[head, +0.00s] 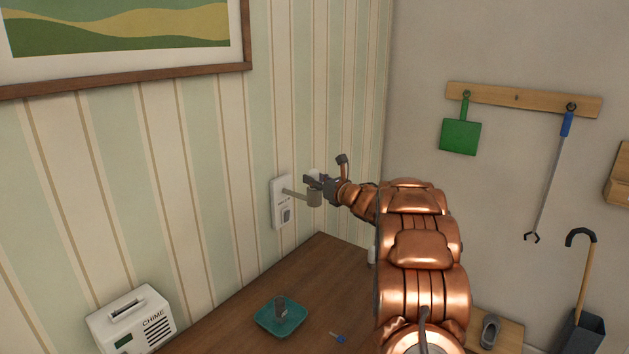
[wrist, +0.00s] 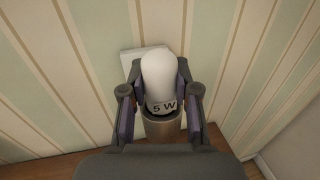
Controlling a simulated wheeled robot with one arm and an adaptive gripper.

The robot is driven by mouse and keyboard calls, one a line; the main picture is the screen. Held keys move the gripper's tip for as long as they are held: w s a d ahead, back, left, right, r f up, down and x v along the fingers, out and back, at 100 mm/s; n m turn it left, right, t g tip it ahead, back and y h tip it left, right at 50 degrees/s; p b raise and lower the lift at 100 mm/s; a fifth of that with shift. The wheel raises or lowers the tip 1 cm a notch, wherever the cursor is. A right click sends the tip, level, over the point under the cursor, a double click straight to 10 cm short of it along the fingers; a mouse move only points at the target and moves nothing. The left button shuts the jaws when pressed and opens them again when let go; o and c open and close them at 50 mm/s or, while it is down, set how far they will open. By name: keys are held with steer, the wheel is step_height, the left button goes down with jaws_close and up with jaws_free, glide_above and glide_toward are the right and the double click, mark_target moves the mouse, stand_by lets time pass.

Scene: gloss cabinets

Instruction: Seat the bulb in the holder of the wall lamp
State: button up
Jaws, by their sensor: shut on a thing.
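The wall lamp (head: 281,204) is a white plate on the striped wall with a short arm carrying a cup-shaped holder (head: 315,197). In the wrist view the holder (wrist: 162,129) is a brown-grey cylinder directly below the bulb. The bulb (wrist: 159,75) is white, with a band marked "5 W", and stands upright in line with the holder. My gripper (wrist: 160,96) is shut on the bulb, a finger on each side. In the head view my gripper (head: 322,181) is at the holder's top. The bulb's base is hidden, so I cannot tell how deep it sits.
A white chime box (head: 131,321) stands at the left. A green dustpan (head: 460,137) hangs on the right wall.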

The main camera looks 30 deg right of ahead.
steer(key=o, duration=1)
steer(key=shift+r+p, duration=0.2)
steer(key=shift+p, duration=0.15)
steer(key=shift+s+f, duration=0.15)
steer(key=shift+s, duration=0.1)
steer(key=s+b, duration=0.1)
steer(key=s, duration=0.2)
steer(key=s+d+b, duration=0.1)
steer(key=s+b, duration=0.1)
steer(key=s, duration=0.2)
steer(key=s+b, duration=0.1)
steer(key=s, duration=0.3)
steer(key=shift+s+d, duration=0.15)
steer(key=shift+s, duration=0.05)
